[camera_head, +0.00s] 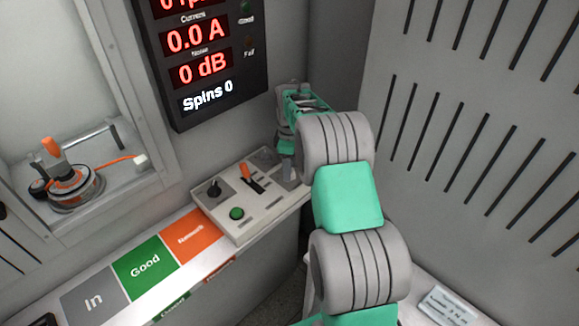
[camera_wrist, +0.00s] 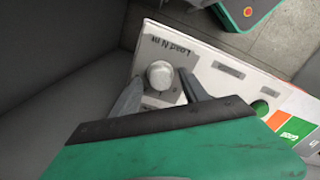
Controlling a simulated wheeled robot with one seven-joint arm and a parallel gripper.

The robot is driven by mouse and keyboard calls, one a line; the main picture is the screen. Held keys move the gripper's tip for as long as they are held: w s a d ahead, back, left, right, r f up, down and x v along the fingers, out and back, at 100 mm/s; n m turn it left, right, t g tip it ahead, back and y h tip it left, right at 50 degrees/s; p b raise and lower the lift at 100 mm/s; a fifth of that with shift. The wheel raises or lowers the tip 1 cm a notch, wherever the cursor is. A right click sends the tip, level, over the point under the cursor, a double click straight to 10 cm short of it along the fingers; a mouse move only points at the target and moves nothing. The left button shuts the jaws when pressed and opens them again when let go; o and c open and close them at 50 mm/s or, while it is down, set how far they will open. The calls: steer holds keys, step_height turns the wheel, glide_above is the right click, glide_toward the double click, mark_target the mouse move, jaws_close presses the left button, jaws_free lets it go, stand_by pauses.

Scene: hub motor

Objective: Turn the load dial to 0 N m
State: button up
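The load dial (camera_wrist: 159,76) is a pale round knob on the white control panel (camera_wrist: 205,58). The label "Load N m" beside it reads upside down in the wrist view. My gripper (camera_wrist: 160,79) is open, with one finger on each side of the knob and a narrow gap showing on both sides. I cannot read the dial's setting. In the head view my gripper (camera_head: 287,152) is at the right end of the control panel (camera_head: 262,218), and my arm hides much of that end, so the load dial is not clear there.
The panel also has a black knob (camera_head: 214,188), a green button (camera_head: 236,213) and an orange lever (camera_head: 249,176). A display (camera_head: 205,62) above reads 0.0 A, 0 dB and Spins 0. A motor (camera_head: 72,185) sits in the bay at left. A slotted wall (camera_head: 470,130) stands at right.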

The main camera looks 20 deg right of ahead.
step_height(320, 180, up, 8)
steer(key=shift+w+f, duration=0.1)
stand_by(0.4)
steer(key=s+a+r+m+t+p, duration=0.1)
steer(key=s+a+r+m+t, duration=0.1)
steer(key=s+a+r+m, duration=0.55)
steer(key=s+a+f+m, duration=0.1)
steer(key=s+a+m, duration=0.1)
steer(key=s, duration=0.7)
steer(key=s+a+f+m+t+p, duration=0.1)
steer(key=s+a, duration=0.2)
steer(key=s, duration=0.7)
steer(key=shift+s+m, duration=0.25)
steer(key=shift+m, duration=0.1)
